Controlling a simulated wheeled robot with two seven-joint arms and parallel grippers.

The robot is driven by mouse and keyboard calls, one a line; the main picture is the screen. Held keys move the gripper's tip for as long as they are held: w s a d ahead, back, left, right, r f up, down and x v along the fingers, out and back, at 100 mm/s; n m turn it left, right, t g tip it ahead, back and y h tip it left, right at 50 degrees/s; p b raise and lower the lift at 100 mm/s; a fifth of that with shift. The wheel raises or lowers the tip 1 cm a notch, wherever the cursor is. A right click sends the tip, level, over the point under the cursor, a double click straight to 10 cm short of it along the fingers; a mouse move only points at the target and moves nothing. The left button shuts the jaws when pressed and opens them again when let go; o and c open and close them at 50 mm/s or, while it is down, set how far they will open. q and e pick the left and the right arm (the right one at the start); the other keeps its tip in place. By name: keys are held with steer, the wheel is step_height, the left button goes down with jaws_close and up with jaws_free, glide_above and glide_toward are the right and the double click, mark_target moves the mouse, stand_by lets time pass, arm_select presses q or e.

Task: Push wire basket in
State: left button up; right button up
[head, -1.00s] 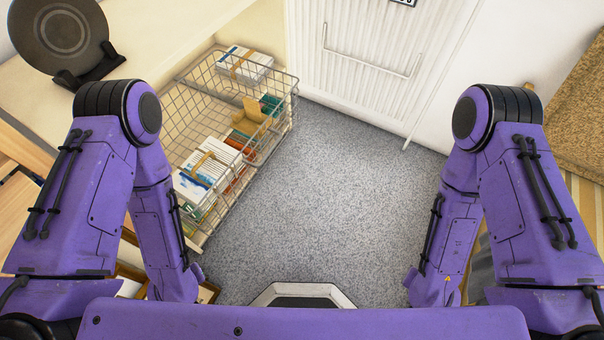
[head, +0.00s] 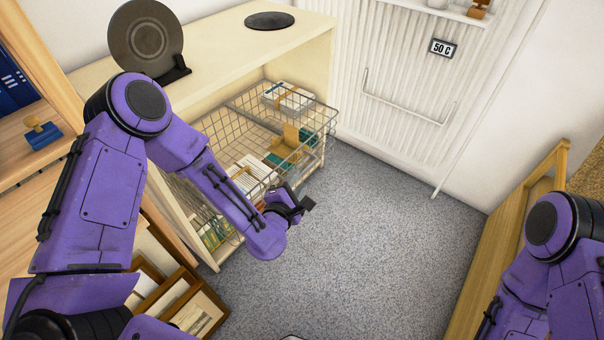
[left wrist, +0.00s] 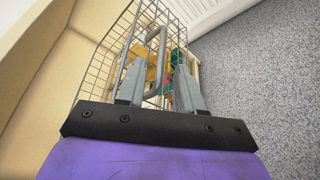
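The wire basket (head: 322,150) sticks out from under the cream shelf unit (head: 300,48). It holds banded stacks of paper (head: 288,97), a tan item (head: 291,137) and green items. My left gripper (head: 299,203) is low in front of the basket's outer side. In the left wrist view the two fingers of the left gripper (left wrist: 158,82) are spread apart. A bent grey wire handle (left wrist: 161,45) shows between and beyond them, with the basket mesh (left wrist: 100,68) behind. I cannot tell whether the fingers touch the wire. My right gripper is out of view.
A dark disc on a stand (head: 146,38) and a flat dark disc (head: 269,21) are on the shelf top. Framed prints (head: 198,315) lean at the lower left. A wooden frame (head: 500,240) stands at the right. The grey floor (head: 370,230) between is clear.

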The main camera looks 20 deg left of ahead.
mark_target(300, 176)
arm_select(q)
steer(key=x, duration=0.5)
steer(key=shift+w+f, duration=0.15)
steer(key=shift+w, duration=0.15)
jaws_close()
steer(key=shift+a, duration=0.1)
steer(key=shift+a, duration=0.1)
steer(key=w+a, duration=0.2)
steer(key=a, duration=0.4)
steer(key=w+a+b, duration=0.1)
steer(key=w+a, duration=0.1)
steer(key=a, duration=0.4)
steer(key=w+a+b, duration=0.1)
steer(key=w+a, duration=0.1)
steer(key=a, duration=0.4)
steer(key=shift+w+f, duration=0.1)
steer(key=shift+w, duration=0.15)
steer(key=shift+w+a, duration=0.3)
steer(key=shift+a, duration=0.5)
